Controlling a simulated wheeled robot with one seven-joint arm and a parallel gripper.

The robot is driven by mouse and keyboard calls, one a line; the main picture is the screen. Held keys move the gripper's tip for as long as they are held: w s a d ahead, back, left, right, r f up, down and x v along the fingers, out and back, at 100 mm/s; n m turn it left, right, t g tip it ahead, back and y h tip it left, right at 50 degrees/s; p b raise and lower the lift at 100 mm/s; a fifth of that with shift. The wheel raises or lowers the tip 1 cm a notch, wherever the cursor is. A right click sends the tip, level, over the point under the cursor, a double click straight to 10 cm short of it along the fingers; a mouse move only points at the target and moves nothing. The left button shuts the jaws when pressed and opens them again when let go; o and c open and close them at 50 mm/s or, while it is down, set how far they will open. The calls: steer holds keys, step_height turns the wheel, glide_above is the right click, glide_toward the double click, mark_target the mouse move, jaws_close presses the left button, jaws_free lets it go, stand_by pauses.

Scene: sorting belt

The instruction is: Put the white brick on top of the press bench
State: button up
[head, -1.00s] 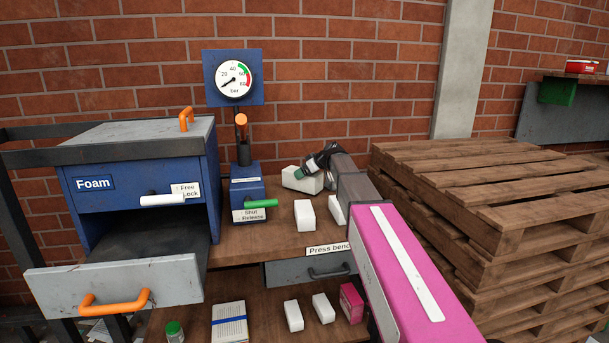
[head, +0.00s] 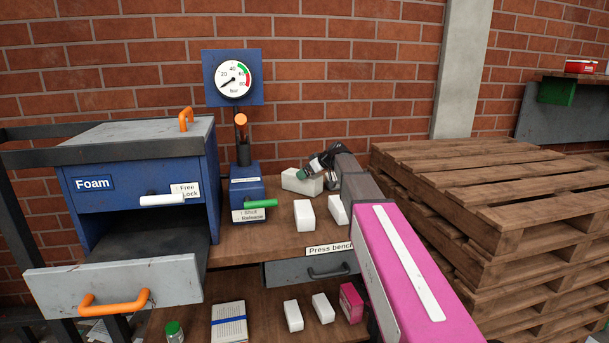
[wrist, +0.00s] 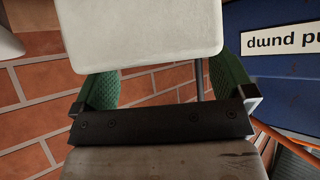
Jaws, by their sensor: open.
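A white brick (head: 300,183) lies at the back of the press bench top (head: 275,237), right of the hand pump. My gripper (head: 311,170) is at its right end with dark fingers and green pads. In the wrist view, my gripper (wrist: 160,80) is open, with one green pad on each side of the brick (wrist: 140,35). I cannot tell whether the pads touch it. Two more white bricks stand on the bench top, one in the clear (head: 304,215) and one (head: 338,209) partly hidden by my arm. Two others (head: 293,315) (head: 322,308) are on the lower shelf.
The blue hand pump (head: 247,190) with a green handle stands close left. The foam cabinet (head: 140,190) has its drawer (head: 118,285) pulled out. A shut grey drawer (head: 308,269) is under the bench top. Stacked pallets (head: 500,200) stand on the right.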

steer(key=v, duration=0.9)
steer(key=shift+d+r, duration=0.2)
steer(key=shift+r, duration=0.05)
steer(key=shift+s, duration=0.1)
